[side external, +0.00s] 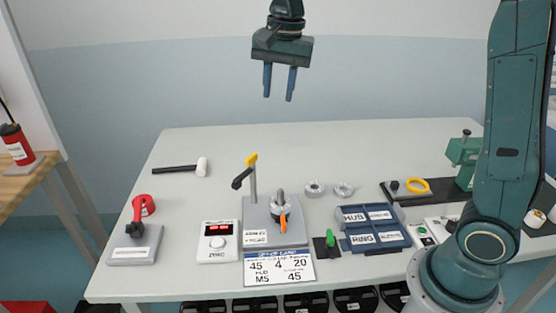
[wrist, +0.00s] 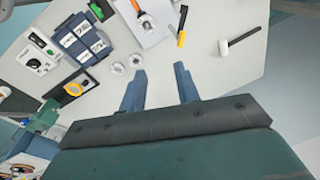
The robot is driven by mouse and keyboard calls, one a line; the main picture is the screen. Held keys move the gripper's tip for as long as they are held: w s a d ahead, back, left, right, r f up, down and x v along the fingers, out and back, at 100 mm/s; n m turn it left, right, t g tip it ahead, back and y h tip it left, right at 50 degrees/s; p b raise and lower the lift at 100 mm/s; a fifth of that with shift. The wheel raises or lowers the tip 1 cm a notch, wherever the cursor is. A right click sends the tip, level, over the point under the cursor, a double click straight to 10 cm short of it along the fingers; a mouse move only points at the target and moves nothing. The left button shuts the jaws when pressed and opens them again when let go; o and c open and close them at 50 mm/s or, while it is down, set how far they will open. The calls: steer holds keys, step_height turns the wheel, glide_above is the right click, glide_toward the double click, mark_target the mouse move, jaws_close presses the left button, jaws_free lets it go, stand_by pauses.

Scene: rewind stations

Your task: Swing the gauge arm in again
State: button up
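The gauge arm (side external: 243,177) is a dark piece with a yellow end, on a thin grey post at the back left of a grey base plate (side external: 257,233). Its yellow end shows in the wrist view (wrist: 181,39). The arm points to the left front, apart from the grey spindle with an orange-handled part (side external: 283,221) on the same plate. My gripper (side external: 278,98) is open and empty, high above the back of the table. Its two fingers also show in the wrist view (wrist: 160,68), with only bare table between them.
A mallet (side external: 182,168) lies at the back left. Two metal rings (side external: 343,189) lie right of the plate, near a blue labelled tray (side external: 372,237). A ZERO box (side external: 218,241) and a red-topped stand (side external: 135,245) are at left. The back middle of the table is clear.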

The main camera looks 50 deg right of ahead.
mark_target(252, 156)
steer(key=w+f+m+g, duration=0.1)
steer(key=w+f+m, duration=0.3)
steer(key=w, duration=0.5)
steer(key=shift+f+m+g, duration=0.3)
steer(key=shift+f, duration=0.5)
steer(key=shift+f, duration=0.1)
step_height(252, 156, down, 14)
steer(key=shift+r, duration=0.2)
jaws_close()
